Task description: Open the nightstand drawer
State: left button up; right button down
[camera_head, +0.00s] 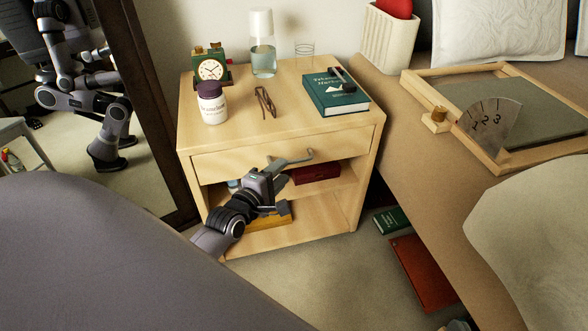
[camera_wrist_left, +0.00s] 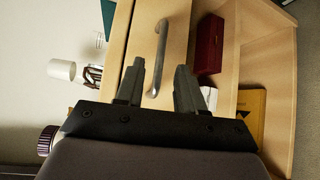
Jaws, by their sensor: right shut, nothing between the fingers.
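The light wood nightstand (camera_head: 360,180) stands against the wall in the head view. Its drawer front (camera_head: 225,167) looks flush with the frame. The curved metal handle (camera_head: 309,154) is partly covered by my gripper in the head view. My left gripper (camera_head: 279,174) is at the drawer front, beside the handle. In the left wrist view my left gripper (camera_wrist_left: 160,68) is open, and the handle (camera_wrist_left: 161,45) runs between its two fingers. I cannot tell if either finger touches it. My right gripper is not in view.
On the nightstand top are a clock (camera_head: 211,69), a pill bottle (camera_head: 212,103), a carafe (camera_head: 262,45), glasses (camera_head: 265,101) and a green book (camera_head: 336,92). A red box (camera_head: 316,173) lies on the shelf below. A bed (camera_head: 400,130) stands close at right, a mirror (camera_head: 150,110) at left.

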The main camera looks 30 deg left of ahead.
aim_at(291, 163)
pick_arm(q)
jog(key=shift+w+a+f+b, duration=0.15)
jog(key=shift+w+b, duration=0.15)
jog(key=shift+w, duration=0.55)
jog(key=shift+w+d+f+b, duration=0.1)
jog(key=shift+w+b, duration=0.2)
jog(key=shift+w, duration=0.55)
jog(key=shift+w+a+f+b, duration=0.15)
jog(key=shift+w+b, duration=0.15)
jog(key=shift+w, duration=0.55)
grip_shut()
